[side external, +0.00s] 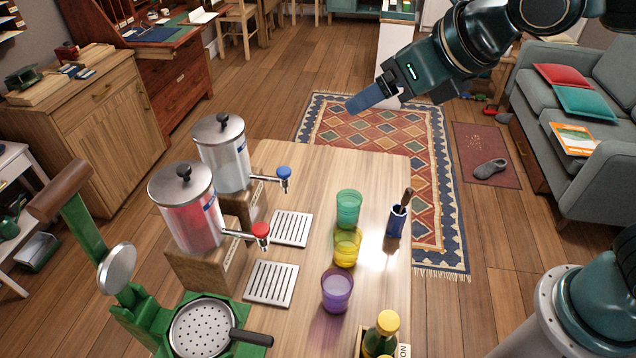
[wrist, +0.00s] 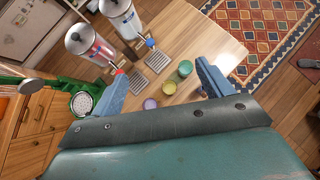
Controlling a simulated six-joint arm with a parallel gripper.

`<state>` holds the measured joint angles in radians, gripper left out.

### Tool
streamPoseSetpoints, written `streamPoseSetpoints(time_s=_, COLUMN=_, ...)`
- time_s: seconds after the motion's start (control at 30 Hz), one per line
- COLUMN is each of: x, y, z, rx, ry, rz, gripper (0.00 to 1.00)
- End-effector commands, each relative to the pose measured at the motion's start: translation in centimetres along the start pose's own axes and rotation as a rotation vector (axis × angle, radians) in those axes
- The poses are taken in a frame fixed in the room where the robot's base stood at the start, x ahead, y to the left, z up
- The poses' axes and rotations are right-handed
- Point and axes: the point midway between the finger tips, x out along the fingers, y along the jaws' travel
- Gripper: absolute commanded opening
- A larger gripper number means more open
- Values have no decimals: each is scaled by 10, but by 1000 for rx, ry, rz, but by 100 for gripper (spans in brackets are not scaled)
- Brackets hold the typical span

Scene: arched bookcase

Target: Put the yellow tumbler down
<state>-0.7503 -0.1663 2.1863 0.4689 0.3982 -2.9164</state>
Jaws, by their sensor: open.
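The yellow tumbler (side external: 347,247) stands upright on the wooden table (side external: 385,172), between the green tumbler (side external: 348,208) and the purple tumbler (side external: 337,291). My gripper (side external: 372,97) is open and empty, raised high beyond the table's far end and well clear of the tumblers. In the wrist view my gripper's blue fingers (wrist: 160,70) are spread wide. The yellow tumbler (wrist: 169,87) shows there small and far below, beside the green tumbler (wrist: 185,68); the purple tumbler (wrist: 150,103) is at its lower left.
Two drink dispensers (side external: 220,152) (side external: 187,212) with drip trays (side external: 291,228) stand left of the tumblers. A blue holder (side external: 397,221) is to their right, a yellow-capped bottle (side external: 381,335) at the near edge. A green press (side external: 150,318) stands near left. The table's far end is bare.

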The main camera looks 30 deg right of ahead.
Motion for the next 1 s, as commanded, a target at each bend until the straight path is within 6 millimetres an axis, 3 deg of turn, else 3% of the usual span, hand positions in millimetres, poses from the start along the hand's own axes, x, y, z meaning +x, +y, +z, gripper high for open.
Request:
streamPoseSetpoints(time_s=0.27, x=42, y=2, z=-44, rx=0, ry=8, rz=-3, gripper=79)
streamPoseSetpoints(time_s=0.6, x=109, y=5, z=-112, rx=0, ry=10, rz=-4, gripper=79)
streamPoseSetpoints(time_s=1.0, x=168, y=8, z=-171, rx=1, ry=8, rz=-3, gripper=79)
